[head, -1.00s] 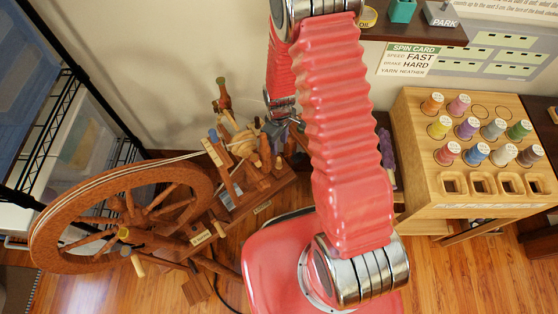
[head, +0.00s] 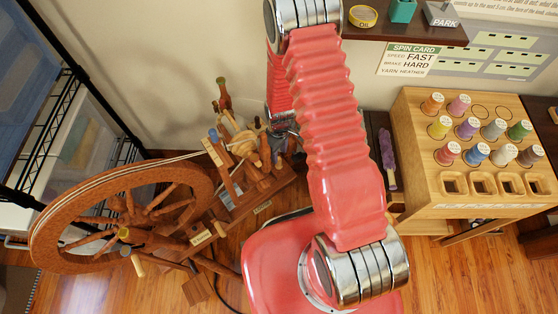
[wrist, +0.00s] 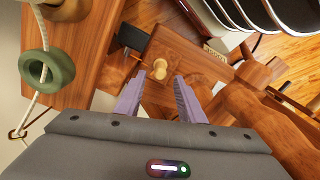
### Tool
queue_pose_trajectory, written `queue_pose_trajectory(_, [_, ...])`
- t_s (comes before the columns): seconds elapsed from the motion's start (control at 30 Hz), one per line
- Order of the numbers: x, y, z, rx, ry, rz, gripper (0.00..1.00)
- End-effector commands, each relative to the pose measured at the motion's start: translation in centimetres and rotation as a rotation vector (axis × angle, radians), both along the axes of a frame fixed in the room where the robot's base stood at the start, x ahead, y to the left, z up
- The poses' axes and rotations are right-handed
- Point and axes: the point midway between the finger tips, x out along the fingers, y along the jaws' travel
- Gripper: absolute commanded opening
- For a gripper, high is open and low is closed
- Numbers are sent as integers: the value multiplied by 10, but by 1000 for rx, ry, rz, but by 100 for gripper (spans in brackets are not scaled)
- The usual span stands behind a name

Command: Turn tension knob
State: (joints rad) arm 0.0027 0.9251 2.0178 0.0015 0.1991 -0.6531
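In the wrist view my gripper (wrist: 158,98) is open, its two purple-grey fingers apart with nothing between the tips. A small pale round knob (wrist: 160,68) on a brown wooden part shows just beyond the fingertips, roughly in line with the gap. I cannot tell for sure that it is the tension knob. In the head view the spinning wheel (head: 122,212) stands at the left, its large wheel beside a wooden base with upright posts. My gripper is around the right end of these posts, mostly hidden by my arm.
A green ring (wrist: 47,68) with a white cord is at the wrist view's left. A spool stand (head: 470,140) is at the right in the head view. A shelf (head: 415,32) with an oil tin is at the top. A wire rack (head: 75,110) stands at the left.

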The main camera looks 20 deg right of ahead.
Motion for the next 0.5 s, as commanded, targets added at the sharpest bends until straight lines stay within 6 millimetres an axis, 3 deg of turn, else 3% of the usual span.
queue_pose_trajectory(0.5, [0,0,-58,0,1,0,36])
